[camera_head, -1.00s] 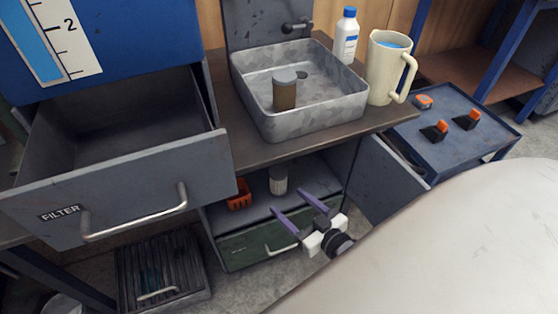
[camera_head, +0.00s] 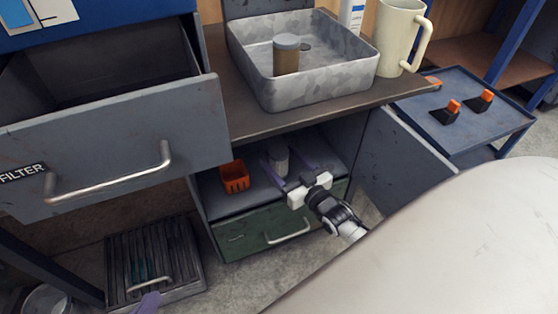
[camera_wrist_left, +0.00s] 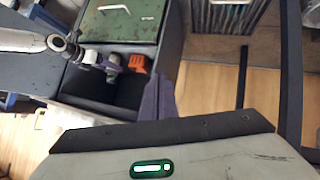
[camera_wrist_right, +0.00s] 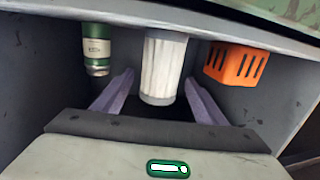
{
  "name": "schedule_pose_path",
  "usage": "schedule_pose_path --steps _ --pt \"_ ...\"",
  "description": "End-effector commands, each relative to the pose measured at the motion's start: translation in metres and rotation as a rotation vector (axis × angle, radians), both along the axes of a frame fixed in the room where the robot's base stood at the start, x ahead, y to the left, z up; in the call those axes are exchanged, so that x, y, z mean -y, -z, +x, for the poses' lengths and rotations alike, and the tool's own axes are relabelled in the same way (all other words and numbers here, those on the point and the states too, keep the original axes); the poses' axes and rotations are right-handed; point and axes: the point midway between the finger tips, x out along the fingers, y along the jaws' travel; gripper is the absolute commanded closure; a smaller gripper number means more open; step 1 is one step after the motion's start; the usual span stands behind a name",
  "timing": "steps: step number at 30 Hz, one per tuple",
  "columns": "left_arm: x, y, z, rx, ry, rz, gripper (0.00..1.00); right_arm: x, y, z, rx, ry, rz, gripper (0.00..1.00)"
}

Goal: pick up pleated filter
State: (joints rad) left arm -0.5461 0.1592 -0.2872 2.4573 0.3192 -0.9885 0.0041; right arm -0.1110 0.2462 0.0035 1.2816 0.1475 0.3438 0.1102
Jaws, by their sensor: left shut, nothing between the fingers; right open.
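The white pleated filter (camera_wrist_right: 164,60) stands on the shelf inside the open cabinet and appears upside down in the right wrist view. In the head view it (camera_head: 278,160) shows partly, just beyond my right gripper (camera_head: 291,174). My right gripper is open, with its purple fingers (camera_wrist_right: 160,92) pointing at the filter, one to each side. I cannot tell how deep the filter sits between them, and contact is not visible. My left gripper (camera_head: 148,302) shows only a fingertip at the bottom edge of the head view. In the left wrist view its fingers (camera_wrist_left: 158,98) are shut and empty.
An orange basket (camera_wrist_right: 236,63) and a green canister (camera_wrist_right: 97,48) flank the filter. A green drawer (camera_head: 255,238) lies below the shelf, and the counter edge above. The open FILTER drawer (camera_head: 120,150) juts out at left. A brown capped cylinder (camera_head: 286,58) stands in the sink (camera_head: 330,85).

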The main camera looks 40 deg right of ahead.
Motion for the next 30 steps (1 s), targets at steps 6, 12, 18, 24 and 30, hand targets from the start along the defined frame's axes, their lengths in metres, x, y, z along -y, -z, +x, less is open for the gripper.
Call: schedule_pose_path --steps 6,12,18,24,30 --pt "0.004 -0.007 0.0 0.021 0.002 -0.031 1.0 0.002 0.002 0.015 -0.002 0.001 -0.001 0.34" --pt "0.004 -0.008 0.0 0.021 0.003 -0.03 1.0 0.002 0.001 0.015 -0.002 0.001 -0.001 0.39" --pt "0.004 -0.007 0.0 0.02 0.002 -0.029 1.0 0.002 0.001 0.015 -0.002 0.001 -0.001 0.73" --pt "0.004 -0.007 0.0 0.019 0.002 -0.028 1.0 0.002 0.0 0.015 0.0 0.0 -0.001 0.81" --pt "0.001 -0.013 0.0 0.015 0.002 -0.011 1.0 0.001 -0.016 0.015 0.001 0.0 -0.001 0.81"
